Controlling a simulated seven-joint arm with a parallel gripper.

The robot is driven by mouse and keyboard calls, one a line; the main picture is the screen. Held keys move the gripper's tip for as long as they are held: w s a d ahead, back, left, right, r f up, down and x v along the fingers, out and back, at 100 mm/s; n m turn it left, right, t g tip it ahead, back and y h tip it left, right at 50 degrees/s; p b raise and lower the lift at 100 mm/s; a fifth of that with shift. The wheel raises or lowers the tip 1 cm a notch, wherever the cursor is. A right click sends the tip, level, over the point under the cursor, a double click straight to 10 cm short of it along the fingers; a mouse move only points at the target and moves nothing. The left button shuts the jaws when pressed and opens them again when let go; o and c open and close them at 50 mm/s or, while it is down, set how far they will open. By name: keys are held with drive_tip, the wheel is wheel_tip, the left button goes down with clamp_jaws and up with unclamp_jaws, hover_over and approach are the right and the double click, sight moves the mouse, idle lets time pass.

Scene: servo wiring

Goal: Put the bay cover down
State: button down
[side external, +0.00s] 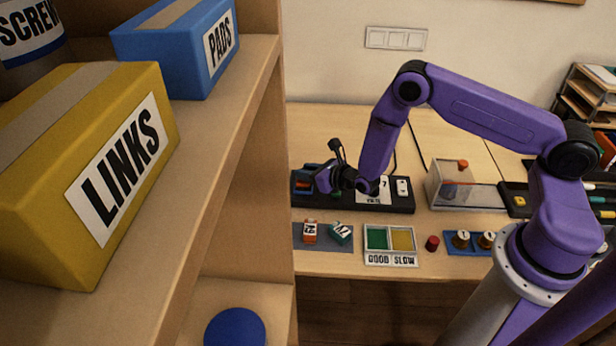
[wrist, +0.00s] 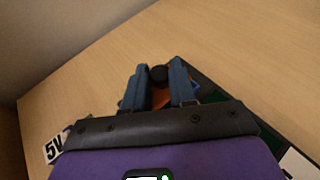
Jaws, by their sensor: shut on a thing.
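My gripper (wrist: 159,76) has its two blue-grey fingers close around a small round black knob (wrist: 158,73), which I take to be the bay cover's knob. The rest of the cover is mostly hidden by the fingers and my wrist. An orange patch shows between the fingers, below the knob. In the side external view my gripper (side external: 324,181) is low over the left part of a long black wiring board (side external: 390,206). A blue-and-orange part (side external: 304,184) is just left of it. I cannot tell whether the cover touches the board.
A clear box with a red knob (side external: 452,185) stands right of the board. In front are orange and green servos (side external: 310,232) on a grey mat, a GOOD/SLOW tray (side external: 391,260) and a red cylinder (side external: 432,243). A shelf (side external: 235,120) stands at left.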

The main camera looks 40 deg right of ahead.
drive_tip(key=shift+f, duration=0.85)
drive_tip(key=shift+f, duration=0.2)
drive_tip(key=c, duration=0.9)
unclamp_jaws()
drive_tip(key=shift+r, duration=0.1)
